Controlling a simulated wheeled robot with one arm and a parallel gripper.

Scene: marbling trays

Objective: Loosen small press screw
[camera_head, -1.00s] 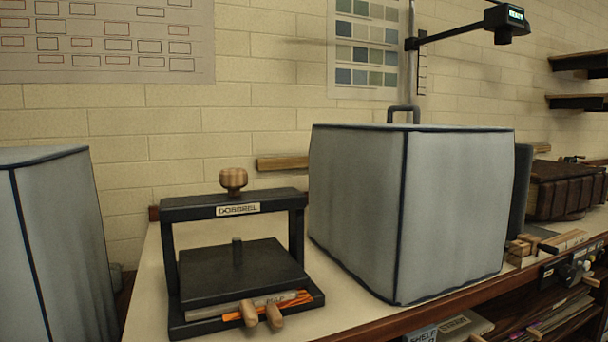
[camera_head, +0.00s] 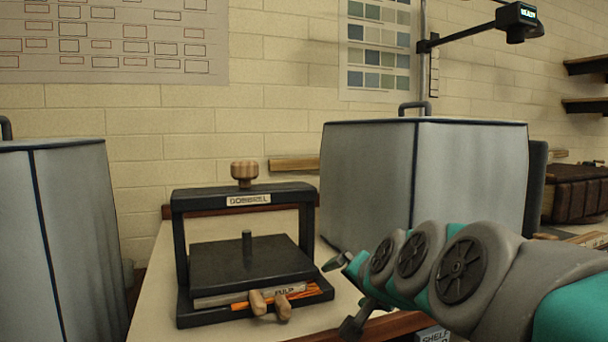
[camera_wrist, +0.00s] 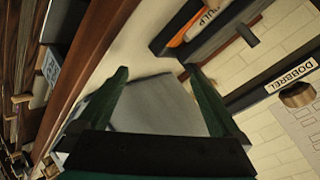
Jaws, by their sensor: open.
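The small press is a black frame (camera_head: 300,222) with a name label on its crossbar, standing on the pale bench top. A round wooden knob (camera_head: 245,172) sits on top of the crossbar. Below it is a black plate (camera_head: 262,258) with a short post. My gripper (camera_head: 345,295) is to the right of the press, open and empty, lower than the knob and apart from it. In the wrist view my open gripper (camera_wrist: 161,80) has nothing between its fingers, and the knob (camera_wrist: 297,95) shows sideways at the right edge.
A large grey covered box (camera_head: 365,180) stands right of the press, behind my arm. Another covered box (camera_head: 75,230) stands at the left. Brick wall lies behind; space above the knob is clear.

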